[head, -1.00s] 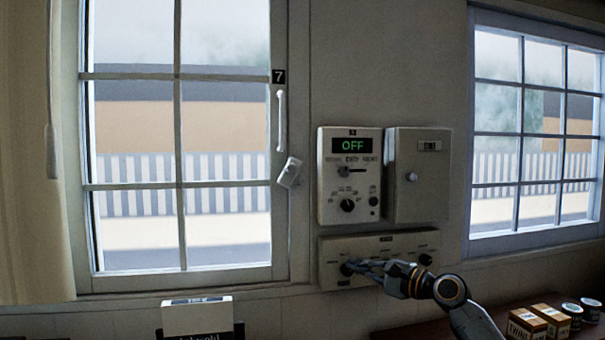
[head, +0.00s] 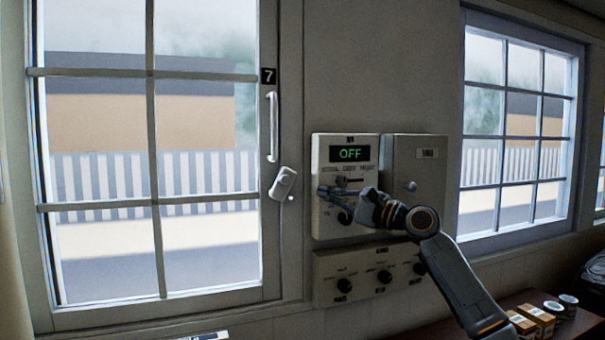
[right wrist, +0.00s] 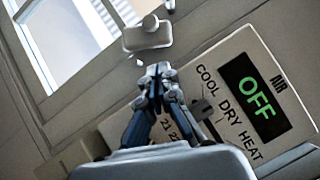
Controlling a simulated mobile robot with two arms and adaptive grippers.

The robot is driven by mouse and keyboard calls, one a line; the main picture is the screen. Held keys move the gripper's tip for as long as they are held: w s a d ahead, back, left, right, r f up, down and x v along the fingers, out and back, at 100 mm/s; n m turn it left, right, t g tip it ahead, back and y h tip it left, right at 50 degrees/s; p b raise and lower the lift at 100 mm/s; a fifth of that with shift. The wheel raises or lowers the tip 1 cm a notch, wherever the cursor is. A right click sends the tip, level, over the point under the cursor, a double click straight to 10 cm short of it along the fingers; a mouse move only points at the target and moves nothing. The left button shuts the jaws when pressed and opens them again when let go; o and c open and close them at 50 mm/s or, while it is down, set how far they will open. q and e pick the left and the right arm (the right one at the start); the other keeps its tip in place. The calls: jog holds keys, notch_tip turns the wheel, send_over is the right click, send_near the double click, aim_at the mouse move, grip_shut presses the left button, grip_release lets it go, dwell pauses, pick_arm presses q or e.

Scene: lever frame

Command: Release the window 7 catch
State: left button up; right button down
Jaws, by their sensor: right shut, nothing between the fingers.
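The window marked 7 (head: 268,76) is on the left, with a white vertical handle (head: 273,127) on its right frame. Below the handle is a small white catch (head: 283,183), tilted, on the frame's edge. The catch also shows in the right wrist view (right wrist: 148,34), just beyond my fingertips. My right gripper (head: 322,193) is shut and empty, to the right of the catch and in front of the air control panel (head: 325,151). In the right wrist view its fingertips (right wrist: 160,72) are together and appear apart from the catch. My left gripper is not in view.
The air panel reads OFF, with a grey box (head: 428,175) beside it and a lower panel of knobs (head: 330,270) below. A second window (head: 480,125) is at the right. Small boxes and tins (head: 535,316) stand on the table at the lower right.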

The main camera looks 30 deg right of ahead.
aim_at(288, 177)
jog(key=x, duration=0.2)
jog(key=p+x, duration=0.1)
jog(key=x, duration=0.1)
jog(key=shift+s+a+r+p, duration=0.2)
jog(key=shift+p, duration=0.1)
jog(key=shift+n+g, duration=0.4)
jog(key=shift+n, duration=0.3)
jog(key=a+p, duration=0.1)
jog(key=a+r+p, duration=0.1)
jog(key=p, duration=0.1)
jog(key=w+a+r+p, duration=0.1)
jog(key=a+p, duration=0.1)
jog(key=shift+w+a+r, duration=0.1)
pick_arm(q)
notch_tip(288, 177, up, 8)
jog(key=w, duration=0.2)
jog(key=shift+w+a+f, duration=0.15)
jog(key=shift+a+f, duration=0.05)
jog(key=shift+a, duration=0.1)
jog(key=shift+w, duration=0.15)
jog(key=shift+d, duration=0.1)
